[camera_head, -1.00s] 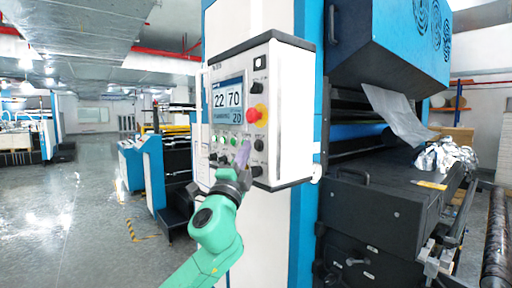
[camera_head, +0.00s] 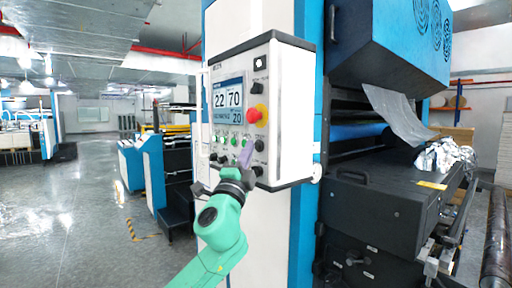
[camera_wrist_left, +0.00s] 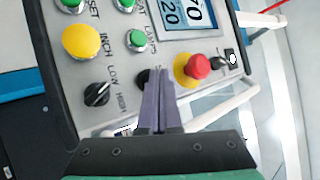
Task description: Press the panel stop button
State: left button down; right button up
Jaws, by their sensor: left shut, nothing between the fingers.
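The white control panel (camera_head: 291,115) stands upright on the machine's column. It carries a red mushroom button on a yellow base (camera_head: 257,114), right of the screen's lower edge; it also shows in the left wrist view as a red button (camera_wrist_left: 198,67). No readable stop label shows. My left gripper (camera_head: 248,150) is shut and empty, below and slightly left of the red button. In the left wrist view my closed purple fingers (camera_wrist_left: 158,75) point at the panel face, left of the red button, partly covering a dark knob (camera_wrist_left: 143,78). Contact with the panel cannot be told. My right gripper is out of view.
Near the fingers are a yellow INCH button (camera_wrist_left: 82,42), a green button (camera_wrist_left: 137,40) and a black selector knob (camera_wrist_left: 97,93). The screen (camera_head: 228,101) is lit. A dark machine bed (camera_head: 385,185) stands at right. Open floor lies at left.

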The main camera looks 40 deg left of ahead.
pick_arm(q)
jog(key=shift+w+d, duration=0.15)
jog(key=shift+w, duration=0.2)
dwell(0.3)
dwell(0.4)
jog(key=shift+s+a, duration=0.2)
jog(key=shift+s, duration=0.55)
jog(key=s, duration=0.1)
jog(key=s+a+b, duration=0.1)
jog(key=s, duration=0.1)
jog(key=s+b, duration=0.1)
jog(key=shift+s+a, duration=0.25)
jog(key=shift+s, duration=0.15)
